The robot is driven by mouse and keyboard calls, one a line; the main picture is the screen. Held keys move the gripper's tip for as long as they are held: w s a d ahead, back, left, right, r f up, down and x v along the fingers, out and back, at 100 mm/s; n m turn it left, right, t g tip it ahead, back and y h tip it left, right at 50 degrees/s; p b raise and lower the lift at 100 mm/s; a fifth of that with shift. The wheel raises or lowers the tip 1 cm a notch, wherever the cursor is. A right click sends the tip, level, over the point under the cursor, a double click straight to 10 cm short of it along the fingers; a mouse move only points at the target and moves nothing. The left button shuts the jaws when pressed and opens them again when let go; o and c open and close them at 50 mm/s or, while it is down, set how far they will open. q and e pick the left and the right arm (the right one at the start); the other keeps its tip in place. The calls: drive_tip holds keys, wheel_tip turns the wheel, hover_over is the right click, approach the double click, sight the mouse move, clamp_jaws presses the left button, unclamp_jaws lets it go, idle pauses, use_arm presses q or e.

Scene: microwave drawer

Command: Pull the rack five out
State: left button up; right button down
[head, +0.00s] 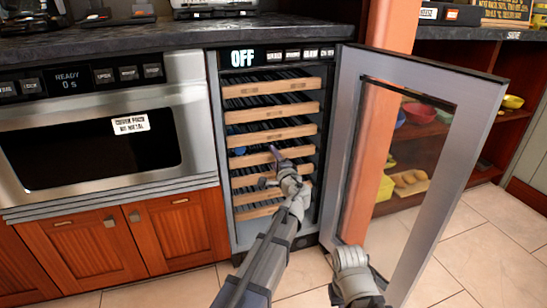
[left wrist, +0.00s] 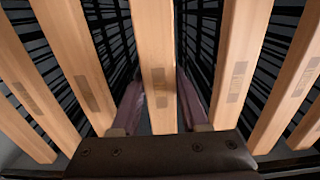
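The open cooler cabinet holds a stack of wooden-fronted racks, all with their fronts roughly in line. The fifth rack front from the top (head: 246,181) is partly covered by my left gripper (head: 270,167), which is at the lower-middle racks. In the left wrist view, the gripper (left wrist: 160,98) is open, with one finger on each side of a single wooden rack front (left wrist: 157,50). Small gaps show between the fingers and the wood. I cannot tell for sure which rack number this is. My right gripper does not show; only part of my right arm is at the bottom.
The cooler's glass door (head: 478,100) stands wide open to the right, close to my right arm. A microwave drawer (head: 95,130) is on the left, above wooden cabinets (head: 85,252). A dark countertop (head: 180,35) runs above. Shelves with bowls stand behind the door.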

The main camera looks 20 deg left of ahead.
use_arm(q)
clamp_jaws()
idle(0.9)
